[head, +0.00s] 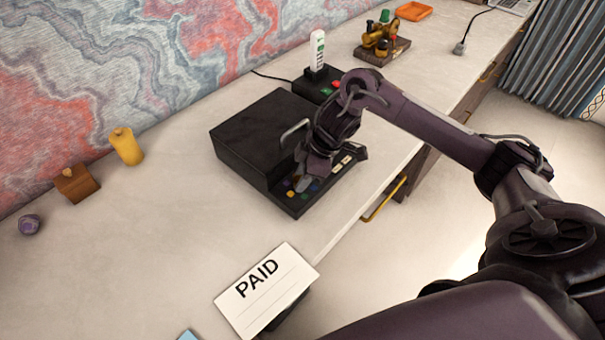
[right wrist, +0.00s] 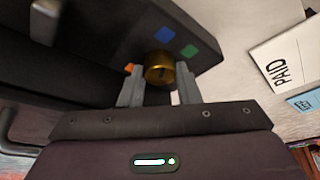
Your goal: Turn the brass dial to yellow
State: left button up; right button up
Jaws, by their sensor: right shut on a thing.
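The brass dial (right wrist: 160,69) is a round knob on the black panel (right wrist: 205,48) and sits between the fingers of my right gripper (right wrist: 158,82). The fingers are shut on it from both sides. Around it show a blue mark (right wrist: 165,34), a green mark (right wrist: 189,50) and an orange mark (right wrist: 129,68). A dark slot shows on the dial's face, but I cannot tell which colour it points to. In the head view my right gripper (head: 304,181) reaches down onto the panel and hides the dial. A yellow-orange mark (head: 290,194) shows beside it. My left gripper is out of view.
The black box (head: 252,130) with a metal handle (head: 295,131) stands right behind the gripper. A PAID card (head: 265,290) is at the desk's front edge. A yellow cylinder (head: 126,147) and wooden block (head: 76,184) stand left. Bare desk lies left of the box.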

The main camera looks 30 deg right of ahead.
jog(key=m+h+p, duration=0.1)
jog(key=m+p, duration=0.3)
jog(key=p, duration=0.2)
jog(key=m+t+h+p, duration=0.1)
jog(key=m+p, duration=0.3)
jog(key=p, duration=0.2)
jog(key=m+t+h+p, duration=0.1)
jog(key=m+h+p, duration=0.1)
jog(key=m+p, duration=0.2)
jog(key=shift+s+a+r+p, duration=0.25)
jog(key=shift+a+p, duration=0.05)
jog(key=shift+p, duration=0.8)
jog(key=shift+a+m+h+p, duration=0.1)
jog(key=shift+m+h+p, duration=0.2)
jog(key=shift+m+p, duration=0.6)
jog(key=m+h, duration=0.1)
jog(key=m, duration=0.2)
jog(key=shift+w+f+p, duration=0.1)
jog(key=shift+f+p, duration=0.05)
jog(key=shift+p, duration=0.25)
jog(key=m+h, duration=0.1)
jog(key=m, duration=0.1)
jog(key=shift+a+m+g+p, duration=0.1)
jog(key=shift+m+g+p, duration=0.2)
jog(key=shift+w+m+g+h, duration=0.15)
jog(key=shift+m+g+h, duration=0.35)
jog(key=shift+m, duration=1.4)
jog(key=o, duration=1)
jog(key=shift+f, duration=0.1)
